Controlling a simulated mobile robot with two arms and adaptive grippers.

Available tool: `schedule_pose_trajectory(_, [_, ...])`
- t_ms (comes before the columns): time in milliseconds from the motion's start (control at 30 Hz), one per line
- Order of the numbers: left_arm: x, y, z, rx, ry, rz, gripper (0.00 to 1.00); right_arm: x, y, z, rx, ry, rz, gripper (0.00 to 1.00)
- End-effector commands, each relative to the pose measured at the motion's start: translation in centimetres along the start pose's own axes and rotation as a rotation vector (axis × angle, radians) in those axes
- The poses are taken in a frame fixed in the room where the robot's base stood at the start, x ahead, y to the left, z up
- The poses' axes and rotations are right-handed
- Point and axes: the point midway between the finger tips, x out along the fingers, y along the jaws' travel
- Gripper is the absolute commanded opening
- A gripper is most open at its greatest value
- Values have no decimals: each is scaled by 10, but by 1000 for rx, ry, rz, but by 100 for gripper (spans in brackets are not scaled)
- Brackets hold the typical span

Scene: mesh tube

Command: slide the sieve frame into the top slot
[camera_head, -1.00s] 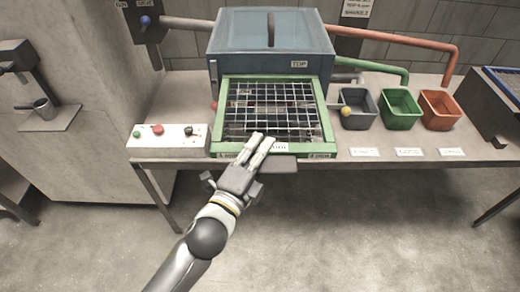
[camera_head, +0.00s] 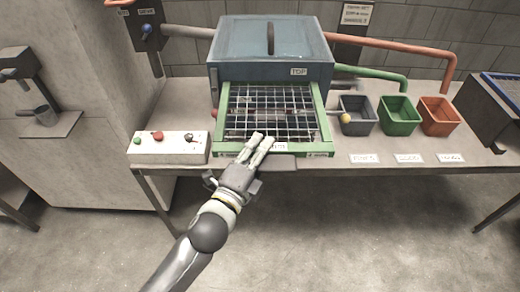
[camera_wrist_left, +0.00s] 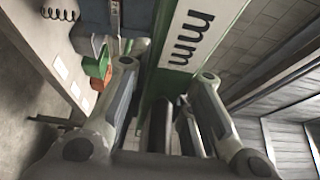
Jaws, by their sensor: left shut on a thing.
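The green sieve frame (camera_head: 322,125) with its wire mesh sticks out of the front of the blue machine housing (camera_head: 228,72), under its lid, lying about level. Its far part is hidden inside the housing, which bears a label reading TOP. My left gripper (camera_head: 262,146) is shut on the middle of the frame's front bar. In the left wrist view the fingers (camera_wrist_left: 165,105) straddle the green bar, and the white label (camera_wrist_left: 192,32) with large letters shows just past them. My right gripper is in neither view.
A white control box (camera_head: 168,147) with buttons stands left of the machine on the table. A grey bin (camera_head: 358,128), a green bin (camera_head: 399,126) and an orange bin (camera_head: 440,128) stand to the right. Pipes run behind. The floor in front is clear.

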Motion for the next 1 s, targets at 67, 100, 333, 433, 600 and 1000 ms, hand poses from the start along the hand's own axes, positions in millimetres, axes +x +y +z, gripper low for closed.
schedule_pose_trajectory(67, [2,-4,1,1,1,-8,0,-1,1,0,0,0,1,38])
schedule_pose_trajectory(100, [3,-4,1,1,1,-8,0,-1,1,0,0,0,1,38])
schedule_pose_trajectory(333, [8,-3,4,1,1,-7,0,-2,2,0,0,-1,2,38])
schedule_pose_trajectory(433, [10,-4,5,1,1,-8,0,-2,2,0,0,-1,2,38])
schedule_pose_trajectory(600, [14,-3,7,1,1,-7,0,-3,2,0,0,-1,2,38])
schedule_pose_trajectory(1000, [22,-3,10,1,1,-8,0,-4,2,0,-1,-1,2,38])
